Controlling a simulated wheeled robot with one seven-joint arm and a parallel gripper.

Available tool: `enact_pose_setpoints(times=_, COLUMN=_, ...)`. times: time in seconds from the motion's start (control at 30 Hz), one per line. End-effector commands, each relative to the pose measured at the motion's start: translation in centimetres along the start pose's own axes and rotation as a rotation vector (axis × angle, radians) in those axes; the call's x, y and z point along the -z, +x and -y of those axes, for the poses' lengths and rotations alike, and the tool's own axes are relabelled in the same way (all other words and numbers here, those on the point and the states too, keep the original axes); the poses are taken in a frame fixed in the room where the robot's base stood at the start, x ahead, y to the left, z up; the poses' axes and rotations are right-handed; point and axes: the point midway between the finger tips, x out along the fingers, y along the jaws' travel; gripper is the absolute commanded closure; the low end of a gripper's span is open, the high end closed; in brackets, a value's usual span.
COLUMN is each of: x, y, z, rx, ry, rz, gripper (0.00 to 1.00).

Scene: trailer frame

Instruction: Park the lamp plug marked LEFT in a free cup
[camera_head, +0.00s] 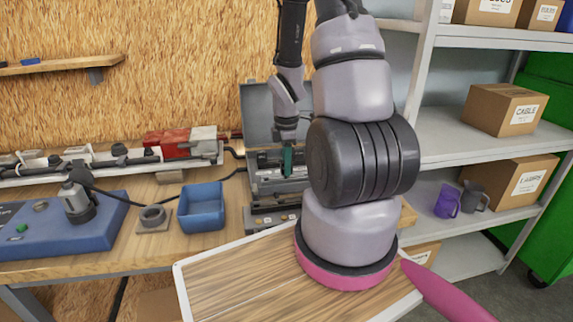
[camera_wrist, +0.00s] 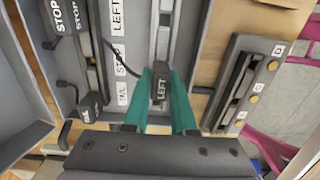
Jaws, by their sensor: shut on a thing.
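The dark lamp plug marked LEFT (camera_wrist: 160,88) sits between the teal fingers of my gripper (camera_wrist: 161,80) in the wrist view. My gripper is shut on it, and a thin black cable runs from the plug up to the left. In the head view my gripper (camera_head: 288,160) is over the open grey case (camera_head: 262,108), and the plug is too small to make out. Another plug marked STOP (camera_wrist: 66,16) and a dark plug with a partly readable label (camera_wrist: 88,107) lie to the left. I cannot tell which cups are free.
A grey strip (camera_wrist: 246,85) with letter labels stands right of my gripper. Shelves at right hold boxes, a purple mug (camera_head: 446,201) and a grey mug (camera_head: 474,196).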

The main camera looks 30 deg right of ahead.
Motion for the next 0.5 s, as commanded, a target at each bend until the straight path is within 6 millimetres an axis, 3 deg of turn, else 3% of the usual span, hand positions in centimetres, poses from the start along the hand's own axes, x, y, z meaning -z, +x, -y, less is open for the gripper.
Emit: enact_pose_setpoints(times=0.5, x=-0.01, y=0.79, z=0.02, rx=0.001, ry=-0.001, rz=0.000, gripper=1.00)
